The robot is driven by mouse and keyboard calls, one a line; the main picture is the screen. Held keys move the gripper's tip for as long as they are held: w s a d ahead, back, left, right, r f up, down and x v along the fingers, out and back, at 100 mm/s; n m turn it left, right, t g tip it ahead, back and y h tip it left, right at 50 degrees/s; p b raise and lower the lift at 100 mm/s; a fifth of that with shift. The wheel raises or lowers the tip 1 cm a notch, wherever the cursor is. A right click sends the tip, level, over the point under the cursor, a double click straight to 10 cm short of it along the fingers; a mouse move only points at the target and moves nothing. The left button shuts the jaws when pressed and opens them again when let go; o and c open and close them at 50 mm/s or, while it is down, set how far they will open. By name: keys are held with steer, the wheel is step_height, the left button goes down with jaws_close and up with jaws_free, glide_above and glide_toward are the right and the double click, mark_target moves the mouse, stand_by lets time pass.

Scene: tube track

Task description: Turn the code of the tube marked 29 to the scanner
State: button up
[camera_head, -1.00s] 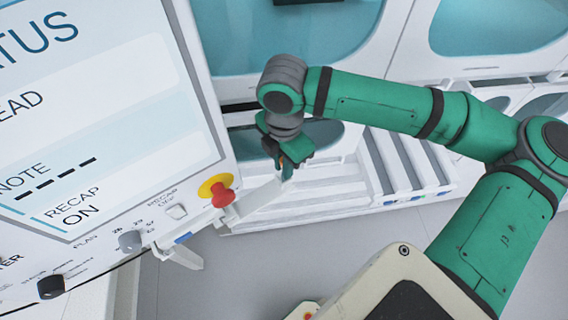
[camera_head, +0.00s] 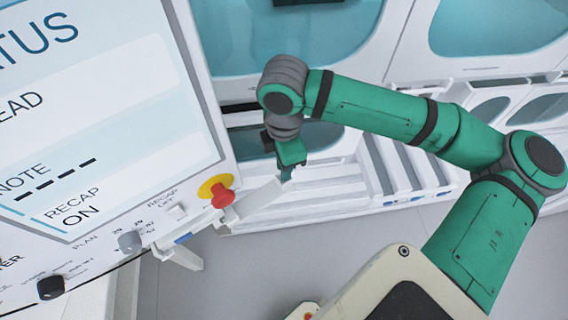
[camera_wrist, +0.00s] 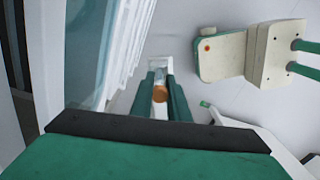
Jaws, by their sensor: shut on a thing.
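My gripper (camera_head: 287,172) points down beside the white track. In the wrist view its two green fingers (camera_wrist: 162,98) are shut on a tube (camera_wrist: 159,76) with an orange-brown cap, seen from above. In the head view the gripper hides the tube. No number or code on the tube can be read in either view. I cannot tell which way its code faces. The scanner cannot be made out for certain.
A white console with a large screen (camera_head: 95,110) fills the left. It reads RECAP ON, with dashes after NOTE. A red stop button (camera_head: 222,197) and knobs (camera_head: 130,241) sit below. White track rails (camera_head: 258,202) run under my gripper. Grey floor is open in front.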

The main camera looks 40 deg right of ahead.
steer(key=shift+m, duration=0.7)
steer(key=shift+m, duration=1.4)
steer(key=shift+m, duration=1.4)
steer(key=shift+m, duration=1.4)
steer(key=shift+f, duration=0.2)
